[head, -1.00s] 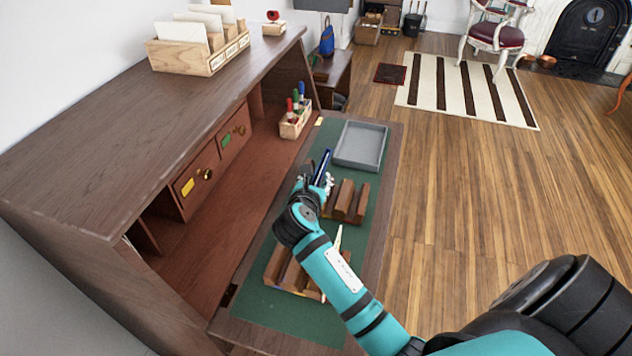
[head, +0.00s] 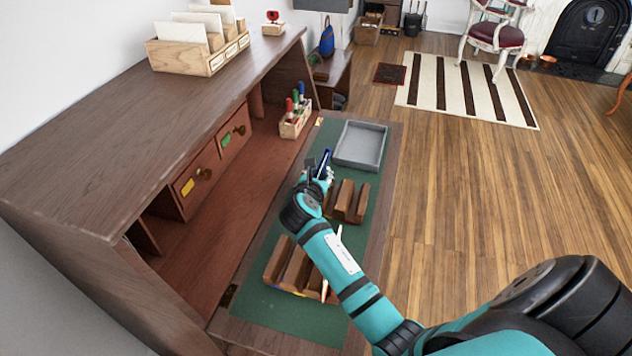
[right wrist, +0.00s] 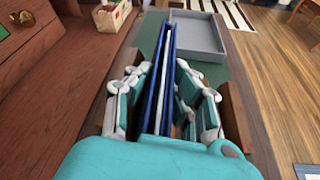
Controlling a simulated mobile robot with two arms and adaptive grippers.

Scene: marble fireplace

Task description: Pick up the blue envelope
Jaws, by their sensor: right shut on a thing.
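The blue envelope (right wrist: 168,62) stands upright, seen nearly edge-on, between the fingers of my right gripper (right wrist: 163,95) in the right wrist view. The gripper is shut on it. In the head view a small blue part of the envelope (head: 324,162) shows beyond my right gripper (head: 317,177), above the green desk mat. The gripper hides its lower part, so I cannot tell how far it is off the mat. My left gripper is not in view.
A grey tray (head: 360,145) lies beyond the gripper. A wooden rack (head: 345,201) stands right of it, and another rack (head: 292,265) nearer with a thin cream item. A pen box (head: 296,122) and drawers (head: 194,183) are left. Green mat (head: 305,318) is bare in front.

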